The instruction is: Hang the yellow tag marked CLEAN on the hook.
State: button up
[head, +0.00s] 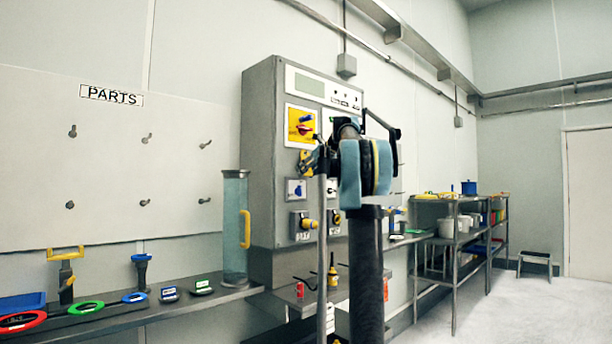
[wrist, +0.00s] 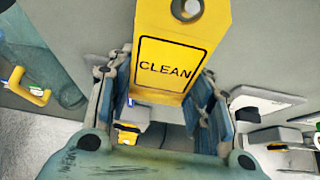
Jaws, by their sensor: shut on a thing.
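The yellow tag (wrist: 172,40) marked CLEAN shows large in the wrist view, with a hole near its top edge. My gripper (wrist: 167,85) is shut on its lower part, with a blue-padded finger on each side. In the head view my gripper (head: 322,158) is in front of the grey control cabinet, with a bit of yellow at its tip; the tag's face cannot be read there. Several small hooks (head: 73,131) stick out of the white PARTS board at left, all bare. I cannot tell which hook the task means.
The grey control cabinet (head: 262,150) carries switches and yellow knobs, partly hidden by my arm. A clear cylinder (head: 234,215) with a yellow handle stands on the wall shelf (head: 225,294) beside it. Coloured rings and tools lie at left.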

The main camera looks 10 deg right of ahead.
jog(key=o, duration=1)
